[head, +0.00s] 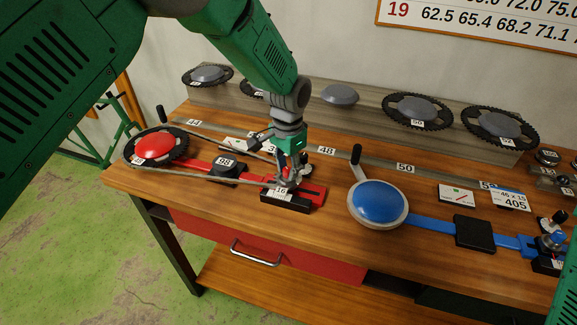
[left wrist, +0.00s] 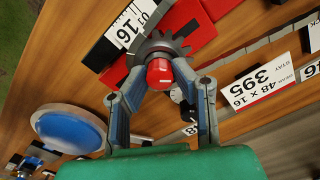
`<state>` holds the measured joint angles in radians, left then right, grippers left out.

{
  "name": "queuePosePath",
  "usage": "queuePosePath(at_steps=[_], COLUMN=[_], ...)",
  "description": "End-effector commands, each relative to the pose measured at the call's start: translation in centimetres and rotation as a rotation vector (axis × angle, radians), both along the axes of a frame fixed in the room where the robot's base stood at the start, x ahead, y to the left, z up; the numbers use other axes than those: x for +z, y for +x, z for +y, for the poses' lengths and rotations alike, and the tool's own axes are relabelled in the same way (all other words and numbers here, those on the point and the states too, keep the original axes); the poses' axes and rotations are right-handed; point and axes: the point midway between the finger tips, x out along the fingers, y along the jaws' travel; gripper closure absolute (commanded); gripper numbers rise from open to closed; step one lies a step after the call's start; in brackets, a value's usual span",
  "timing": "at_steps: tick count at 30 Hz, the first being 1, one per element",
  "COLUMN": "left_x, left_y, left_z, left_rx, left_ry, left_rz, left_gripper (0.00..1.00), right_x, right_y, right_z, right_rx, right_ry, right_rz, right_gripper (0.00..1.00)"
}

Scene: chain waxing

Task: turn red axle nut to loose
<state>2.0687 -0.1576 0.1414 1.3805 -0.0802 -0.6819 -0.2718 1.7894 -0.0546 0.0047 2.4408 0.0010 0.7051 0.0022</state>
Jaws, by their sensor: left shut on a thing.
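The red axle nut (left wrist: 159,73) shows in the left wrist view as a red knob in front of a small dark toothed sprocket (left wrist: 155,45). My left gripper (left wrist: 158,78) is shut on it, one finger on each side. In the head view my left gripper (head: 286,181) points down over the right end of the red chain rig, just behind the block marked 16 (head: 281,192), and hides the nut. The black block marked 16 also shows in the left wrist view (left wrist: 124,34). My right gripper is not in view.
A chain (head: 215,177) runs from the left chainring with a red hub (head: 155,147) to the small sprocket. A black block marked 98 (head: 226,164) lies between. A blue rig with a blue dome (head: 378,201) stands to the right. Several chainrings sit on the rear ledge (head: 360,115).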

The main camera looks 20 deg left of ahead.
Motion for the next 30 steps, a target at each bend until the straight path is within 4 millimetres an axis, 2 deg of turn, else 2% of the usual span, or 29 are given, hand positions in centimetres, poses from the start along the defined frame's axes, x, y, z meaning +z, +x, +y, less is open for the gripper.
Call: queuePosePath(at_steps=[15,30], left_x=[-0.09,-0.11], left_y=[0.09,0.09], left_z=[-0.06,-0.09], left_rx=[0.411,0.631], left_ry=[-0.001,-0.002], left_rz=[-0.004,-0.004], left_gripper=[1.0,1.0], right_x=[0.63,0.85], right_y=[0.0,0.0], right_z=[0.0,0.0], right_rx=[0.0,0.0], right_ry=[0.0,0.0], right_rz=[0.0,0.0], right_gripper=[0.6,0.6])
